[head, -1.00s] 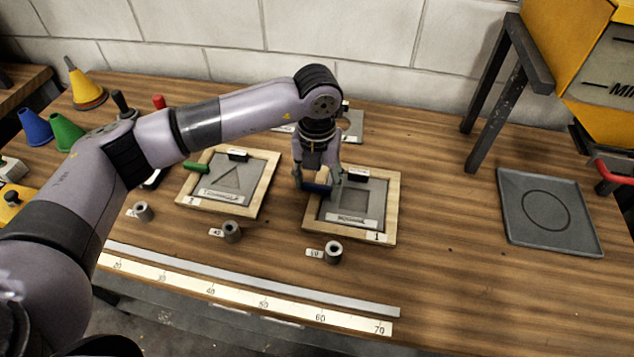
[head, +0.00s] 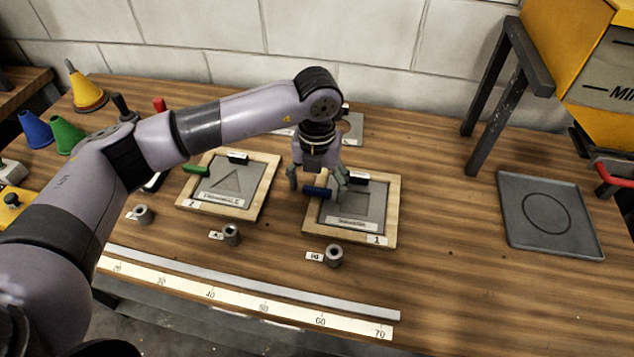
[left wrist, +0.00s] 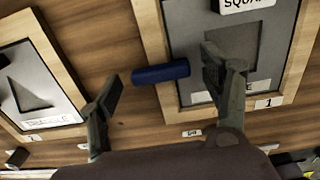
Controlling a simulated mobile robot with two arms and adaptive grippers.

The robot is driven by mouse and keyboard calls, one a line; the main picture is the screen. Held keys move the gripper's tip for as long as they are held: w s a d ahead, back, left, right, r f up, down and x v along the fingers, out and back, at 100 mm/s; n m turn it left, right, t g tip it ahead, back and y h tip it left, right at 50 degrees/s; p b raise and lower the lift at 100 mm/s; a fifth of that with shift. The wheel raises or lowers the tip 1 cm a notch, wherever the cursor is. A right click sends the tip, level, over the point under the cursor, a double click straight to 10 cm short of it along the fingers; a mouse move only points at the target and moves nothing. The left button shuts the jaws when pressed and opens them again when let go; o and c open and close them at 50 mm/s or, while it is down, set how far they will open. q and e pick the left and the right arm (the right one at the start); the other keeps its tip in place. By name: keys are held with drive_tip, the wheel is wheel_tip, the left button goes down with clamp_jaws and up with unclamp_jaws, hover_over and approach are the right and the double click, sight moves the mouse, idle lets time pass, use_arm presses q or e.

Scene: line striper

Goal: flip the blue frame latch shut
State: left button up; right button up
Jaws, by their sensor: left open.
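The blue latch (head: 317,191) is a short dark-blue bar at the left edge of the square stencil's wooden frame (head: 391,216), marked 1. It sticks out sideways over the frame's left border. In the left wrist view the blue latch (left wrist: 160,73) lies between the two fingers, and the frame (left wrist: 152,40) is behind it. My left gripper (head: 318,187) is open above the frame's left side, fingers on either side of the latch. I cannot tell whether a finger touches it. My right gripper is not in view.
A second wooden frame (head: 266,182) with a green latch (head: 196,169) lies to the left. Metal cylinders (head: 334,256) and a ruler (head: 250,299) lie in front. A grey tray (head: 585,240) is at the right, beyond clear tabletop. Cones (head: 67,135) stand at the far left.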

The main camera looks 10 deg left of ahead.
sight(317, 188)
use_arm(q)
drive_tip(key=shift+r, duration=0.15)
wheel_tip(317, 188, up, 12)
idle(0.4)
idle(0.3)
